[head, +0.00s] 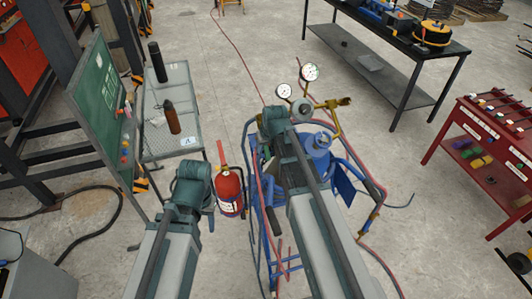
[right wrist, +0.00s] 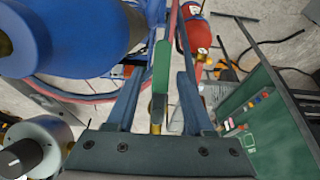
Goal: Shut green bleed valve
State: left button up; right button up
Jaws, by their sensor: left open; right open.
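The green valve lever (right wrist: 162,62) shows in the right wrist view, with a brass part below it. My right gripper (right wrist: 161,76) is open, with one finger on each side of the lever in the picture; I cannot tell whether either touches it. In the head view my right arm's wrist end (head: 273,120) is at the blue gas cart and hides the lever and fingers. My left gripper (head: 193,182) is near the red extinguisher, its fingers hidden below the wrist.
A blue cylinder (head: 316,143) and pressure gauges (head: 310,72) with brass fittings stand close to my right arm. A red fire extinguisher (head: 230,190), hoses, a mesh table (head: 178,78) and a green board (head: 103,95) are to the left. A red rack (head: 490,130) stands right.

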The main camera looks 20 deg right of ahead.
grip_shut()
dwell(0.3)
dwell(1.2)
